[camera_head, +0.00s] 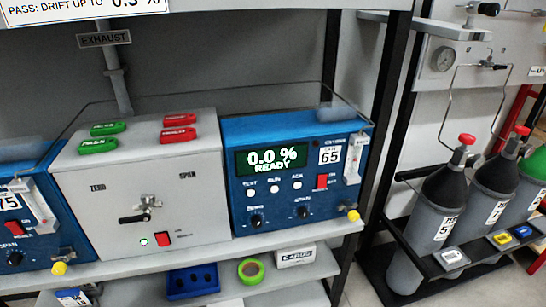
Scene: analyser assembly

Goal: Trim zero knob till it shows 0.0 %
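The blue analyser (230,155) stands on the shelf at the middle right, with the number 65 on its front. Its green display (272,160) reads 0.0 % with READY below. Two dark knobs sit low on its front: the left knob (256,220), which seems to be the zero knob, and the right knob (302,212). Their small labels are too blurred to read surely. Neither of my grippers is in view, and nothing touches the knobs.
A grey valve box (95,175) stands directly left of the analyser, with green and red tags on top. Another blue analyser (75,235) is partly visible at far left. A dark shelf post (385,110) rises to the right. Gas cylinders (440,205) stand beyond it.

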